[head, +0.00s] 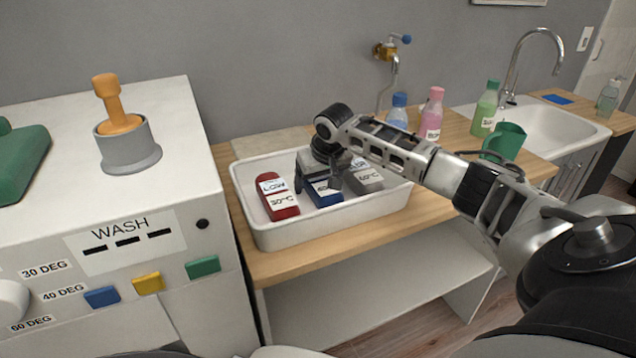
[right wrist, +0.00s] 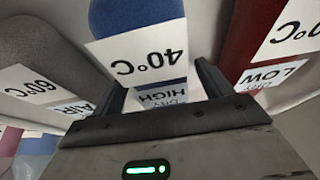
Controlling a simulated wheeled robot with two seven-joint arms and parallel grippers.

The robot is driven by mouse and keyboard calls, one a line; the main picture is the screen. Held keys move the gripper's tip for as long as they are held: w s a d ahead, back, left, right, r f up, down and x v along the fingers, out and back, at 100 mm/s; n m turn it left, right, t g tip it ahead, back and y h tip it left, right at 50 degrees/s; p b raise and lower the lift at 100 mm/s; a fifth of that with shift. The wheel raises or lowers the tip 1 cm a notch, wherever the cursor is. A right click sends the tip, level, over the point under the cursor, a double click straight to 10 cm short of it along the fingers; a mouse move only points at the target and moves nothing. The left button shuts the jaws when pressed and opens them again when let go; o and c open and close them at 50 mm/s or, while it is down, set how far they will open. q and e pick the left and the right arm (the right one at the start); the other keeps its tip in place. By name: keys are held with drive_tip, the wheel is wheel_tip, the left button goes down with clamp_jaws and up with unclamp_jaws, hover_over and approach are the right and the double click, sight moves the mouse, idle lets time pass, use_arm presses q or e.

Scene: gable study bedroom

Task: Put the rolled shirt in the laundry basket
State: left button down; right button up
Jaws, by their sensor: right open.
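A white tray (head: 262,238) on the wooden counter holds three rounded, labelled bundles: a red one (head: 279,212) marked 30°C, a blue one (head: 326,200) and a grey one (head: 364,186) marked 60°C. Any of them could be the rolled shirt; I cannot tell which. My right gripper (head: 322,184) points down over the blue bundle and hides part of it. In the right wrist view, the open fingers (right wrist: 165,85) stand on either side of the blue bundle (right wrist: 150,75), marked 40°C. I cannot tell if they touch it. No laundry basket shows. My left gripper is out of view.
A white washer panel (head: 120,240) with coloured buttons stands at left, carrying a grey cup with an orange handle (head: 122,145). Bottles (head: 432,115), a green mug (head: 505,140) and a sink (head: 560,125) lie right of the tray. A brass tap (head: 388,50) is on the wall behind.

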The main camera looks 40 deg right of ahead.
drive_tip(key=b+v, duration=0.1)
drive_tip(key=v, duration=1)
drive_tip(key=shift+s+r, duration=0.1)
drive_tip(key=shift+r, duration=0.15)
